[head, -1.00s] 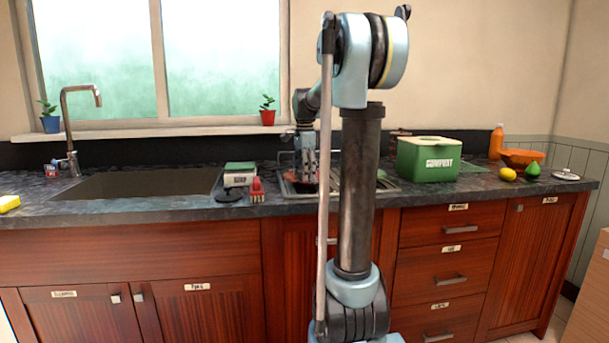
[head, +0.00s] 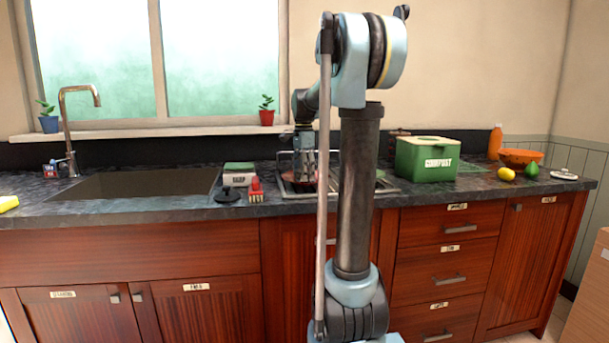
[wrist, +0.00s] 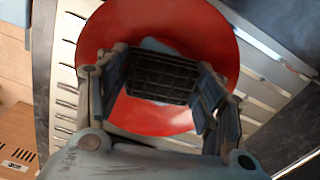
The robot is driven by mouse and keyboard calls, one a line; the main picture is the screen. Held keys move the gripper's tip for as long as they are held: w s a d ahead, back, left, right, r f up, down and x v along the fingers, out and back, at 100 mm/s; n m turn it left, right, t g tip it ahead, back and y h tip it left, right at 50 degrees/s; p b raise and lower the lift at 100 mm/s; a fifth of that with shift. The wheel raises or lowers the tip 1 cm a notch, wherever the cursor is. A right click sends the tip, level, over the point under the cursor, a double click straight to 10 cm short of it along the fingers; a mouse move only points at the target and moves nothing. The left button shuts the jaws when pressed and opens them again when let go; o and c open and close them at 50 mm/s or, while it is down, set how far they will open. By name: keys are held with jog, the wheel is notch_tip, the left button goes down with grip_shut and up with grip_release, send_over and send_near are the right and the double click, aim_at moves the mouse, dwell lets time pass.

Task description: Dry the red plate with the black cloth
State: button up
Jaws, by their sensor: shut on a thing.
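The red plate (wrist: 200,32) lies on a slatted metal drying rack, under my gripper in the wrist view. In the head view a small part of the plate (head: 299,183) shows at the rack, behind my arm. My gripper (wrist: 163,80) is over the plate's middle, with its fingers shut on a dark, grid-textured piece (wrist: 160,78) that looks like the black cloth. A pale patch shows at the plate's centre beyond the fingers. I cannot tell whether the cloth touches the plate.
The drying rack (wrist: 262,45) is set in the dark counter. A green compost bin (head: 428,160) stands to its right. A white and green box (head: 239,174) and a red-handled brush (head: 256,190) are to its left. The sink (head: 140,184) is farther left.

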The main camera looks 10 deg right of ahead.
jog(key=shift+w+d+f, duration=0.1)
jog(key=shift+d, duration=0.55)
jog(key=shift+a, duration=0.75)
jog(key=shift+d, duration=0.1)
jog(key=shift+d, duration=0.7)
jog(key=shift+a, duration=0.1)
dwell(0.4)
